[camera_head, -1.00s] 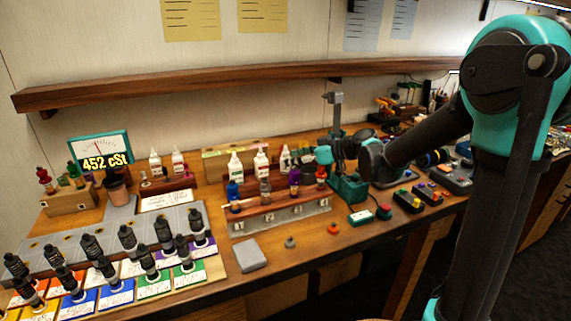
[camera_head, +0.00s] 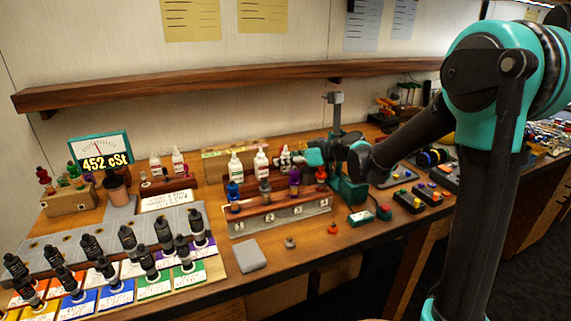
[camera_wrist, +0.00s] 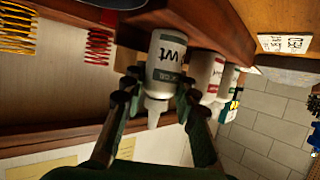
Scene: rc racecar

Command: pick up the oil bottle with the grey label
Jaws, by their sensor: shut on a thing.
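The oil bottle (camera_wrist: 168,60) is white with a greyish label, a dark green band and the letters "wt". It appears upside down in the wrist view. My gripper (camera_wrist: 157,90) is shut on it, one finger on each side near the nozzle end. In the head view the bottle (camera_head: 284,157) is at the right end of the bottle row, partly hidden by my gripper (camera_head: 293,158). Whether its base is clear of its stand I cannot tell.
A red-labelled white bottle (camera_head: 261,161) and another white bottle (camera_head: 236,166) stand close to the left. A grey post device (camera_head: 336,115) stands behind to the right. A wooden shelf (camera_head: 230,78) runs above.

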